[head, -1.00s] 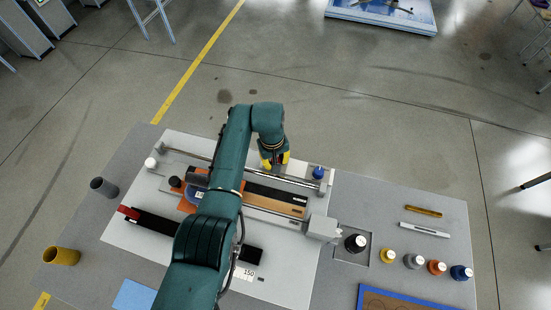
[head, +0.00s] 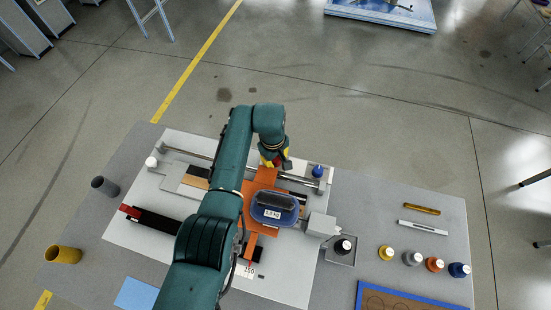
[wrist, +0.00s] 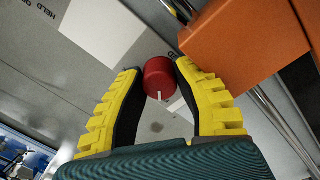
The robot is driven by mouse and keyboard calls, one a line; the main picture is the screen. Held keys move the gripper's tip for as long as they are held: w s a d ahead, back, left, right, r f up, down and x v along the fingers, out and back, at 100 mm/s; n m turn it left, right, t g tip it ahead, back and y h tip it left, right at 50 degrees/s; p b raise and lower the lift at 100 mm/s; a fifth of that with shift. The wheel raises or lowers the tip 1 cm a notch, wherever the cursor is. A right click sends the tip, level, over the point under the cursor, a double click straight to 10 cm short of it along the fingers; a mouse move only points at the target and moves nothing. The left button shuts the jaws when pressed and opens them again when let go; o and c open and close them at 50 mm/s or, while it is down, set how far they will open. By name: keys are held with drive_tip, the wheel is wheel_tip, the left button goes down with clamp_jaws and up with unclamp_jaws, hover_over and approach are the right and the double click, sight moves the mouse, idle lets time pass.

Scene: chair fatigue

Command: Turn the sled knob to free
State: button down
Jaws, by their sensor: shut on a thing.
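A red knob (wrist: 159,78) with a white pointer line sits between the two yellow fingers of my gripper (wrist: 157,72) in the wrist view. The fingers are closed on its sides. The pointer line points down in that view. In the head view, my gripper (head: 272,163) is at the far end of the orange sled (head: 262,182), and the knob is mostly hidden there. The sled's orange body also shows in the wrist view (wrist: 240,38). A label reading "HELD" (wrist: 40,8) lies at upper left there.
Steel rails (head: 300,181) run along the rig on a white plate (head: 130,225). A grey block (head: 321,227) and a black knob (head: 343,247) are at right. A blue-capped knob (head: 317,171) stands close to my gripper. Several coloured weights (head: 412,258) line the right.

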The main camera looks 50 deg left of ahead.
sight(274, 161)
drive_tip(key=shift+d+f, duration=0.1)
drive_tip(key=shift+f, duration=0.05)
drive_tip(key=c, duration=0.7)
unclamp_jaws()
drive_tip(key=shift+r, duration=0.2)
drive_tip(key=shift+r, duration=0.4)
drive_tip(key=r, duration=0.7)
drive_tip(key=s+r, duration=0.1)
drive_tip(key=r, duration=0.3)
